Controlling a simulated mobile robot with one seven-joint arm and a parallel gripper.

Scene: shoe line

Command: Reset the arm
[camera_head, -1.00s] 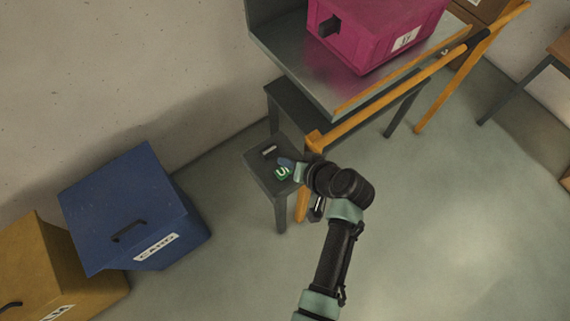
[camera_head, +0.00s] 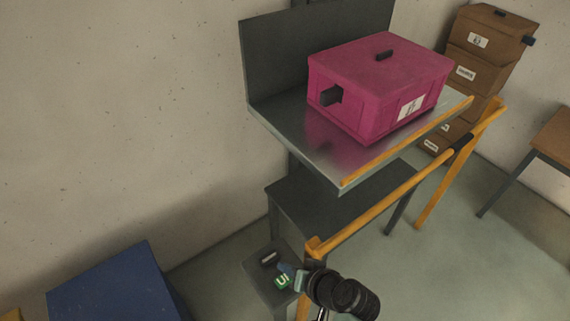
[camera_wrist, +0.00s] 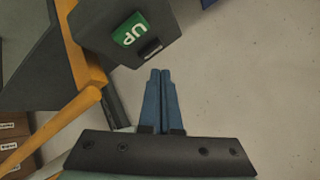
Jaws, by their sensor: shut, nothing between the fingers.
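My gripper (camera_head: 286,269) is at the bottom of the head view, above or beside a small dark stand. In the wrist view its two blue fingers (camera_wrist: 160,76) are closed together with nothing between them. In the wrist view the fingertips appear clear of the green button, over the floor. Most of my arm is below the head view.
A magenta lidded box (camera_head: 370,85) sits on a raised metal platform (camera_head: 300,130). An orange rail (camera_head: 375,208) runs close to my arm. A blue box (camera_head: 115,290) is at lower left. Brown boxes (camera_head: 485,45) are stacked at back right. Open floor (camera_head: 440,270) lies at lower right.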

